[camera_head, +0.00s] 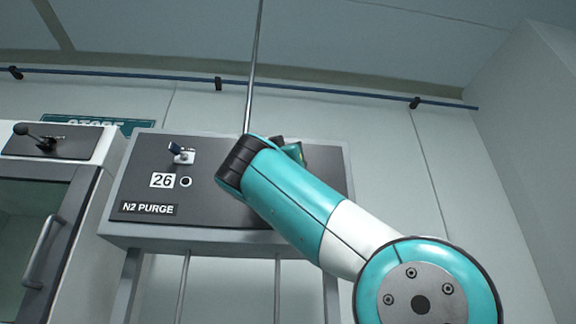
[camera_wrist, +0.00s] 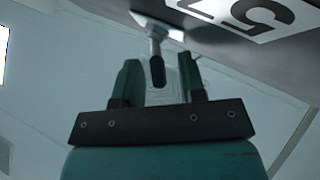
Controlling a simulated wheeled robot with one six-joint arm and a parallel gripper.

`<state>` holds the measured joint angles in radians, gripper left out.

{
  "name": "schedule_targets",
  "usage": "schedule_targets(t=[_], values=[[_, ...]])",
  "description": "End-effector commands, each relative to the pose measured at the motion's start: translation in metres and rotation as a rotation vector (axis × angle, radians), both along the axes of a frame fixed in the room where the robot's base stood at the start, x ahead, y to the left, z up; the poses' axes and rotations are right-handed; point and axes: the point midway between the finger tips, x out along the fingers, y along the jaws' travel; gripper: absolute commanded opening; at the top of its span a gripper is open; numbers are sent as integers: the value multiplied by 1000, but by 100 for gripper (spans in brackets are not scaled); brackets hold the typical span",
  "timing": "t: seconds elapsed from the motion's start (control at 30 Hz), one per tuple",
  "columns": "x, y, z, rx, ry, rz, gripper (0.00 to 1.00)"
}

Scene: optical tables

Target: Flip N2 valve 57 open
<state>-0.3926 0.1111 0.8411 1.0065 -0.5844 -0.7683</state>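Gaps show between the lever and both fingers. In the head view, my arm covers the right part of the N2 PURGE panel (camera_head: 222,202), hiding this valve and most of my gripper.
A cabinet (camera_head: 65,200) with a black-knobbed handle stands further left. A blue pipe (camera_head: 300,86) runs along the wall behind.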

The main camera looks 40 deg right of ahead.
Motion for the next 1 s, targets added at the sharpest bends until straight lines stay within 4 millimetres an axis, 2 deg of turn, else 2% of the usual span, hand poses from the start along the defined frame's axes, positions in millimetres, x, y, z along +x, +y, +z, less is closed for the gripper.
schedule_targets(t=[0.07,0.23,0.67,1.0], values=[[0,0,0,0,0,0,37],[0,0,0,0,0,0,0],[-2,-1,-2,2,-1,49,0],[-11,-8,-4,1,-2,283,0]])
